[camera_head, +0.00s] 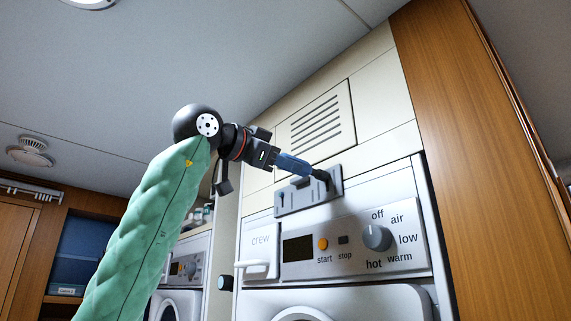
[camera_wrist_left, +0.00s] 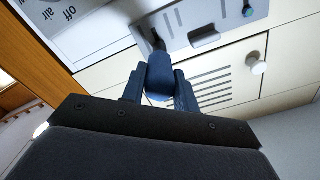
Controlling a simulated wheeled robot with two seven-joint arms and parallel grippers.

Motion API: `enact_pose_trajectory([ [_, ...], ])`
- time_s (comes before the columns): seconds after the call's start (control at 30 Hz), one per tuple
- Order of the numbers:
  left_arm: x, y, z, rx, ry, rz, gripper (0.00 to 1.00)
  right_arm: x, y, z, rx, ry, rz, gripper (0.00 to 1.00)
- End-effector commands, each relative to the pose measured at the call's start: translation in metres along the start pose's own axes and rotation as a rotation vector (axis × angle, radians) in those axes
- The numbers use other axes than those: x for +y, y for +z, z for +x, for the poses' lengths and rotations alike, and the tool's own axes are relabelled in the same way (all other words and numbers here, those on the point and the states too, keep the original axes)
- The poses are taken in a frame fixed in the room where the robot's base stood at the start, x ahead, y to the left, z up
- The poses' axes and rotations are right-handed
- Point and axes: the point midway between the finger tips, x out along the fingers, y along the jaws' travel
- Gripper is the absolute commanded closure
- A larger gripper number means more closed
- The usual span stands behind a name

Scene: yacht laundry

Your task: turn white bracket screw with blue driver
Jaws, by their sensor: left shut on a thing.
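My left gripper (camera_head: 270,157) is shut on the handle of the blue driver (camera_head: 292,165). In the left wrist view the gripper (camera_wrist_left: 158,92) has its fingers on either side of the blue handle (camera_wrist_left: 160,72). The driver's dark end (camera_head: 321,175) reaches the grey wall plate (camera_head: 293,201) above the dryer panel; I cannot tell if it touches or sits in the plate. A white bar-like bracket (camera_head: 256,268) sticks out below the "crew" label. No screw can be made out on it. My right gripper is not in view.
The dryer control panel (camera_head: 350,246) with a grey dial (camera_head: 376,238) lies below the plate. A vent panel (camera_head: 318,124) is above it. A wooden panel (camera_head: 470,150) stands at the right.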

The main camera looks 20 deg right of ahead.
Motion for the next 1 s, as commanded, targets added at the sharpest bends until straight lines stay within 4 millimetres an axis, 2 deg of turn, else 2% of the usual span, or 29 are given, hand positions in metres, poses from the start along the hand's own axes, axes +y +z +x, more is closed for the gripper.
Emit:
enact_pose_trajectory([
  [0.23, 0.001, 0.000, -0.009, 0.001, 0.000, 0.001, 1.00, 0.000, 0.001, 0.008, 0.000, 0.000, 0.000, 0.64],
  [1.0, 0.000, 0.001, -0.018, 0.000, -0.001, 0.000, 1.00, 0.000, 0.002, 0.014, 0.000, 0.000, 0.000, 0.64],
])
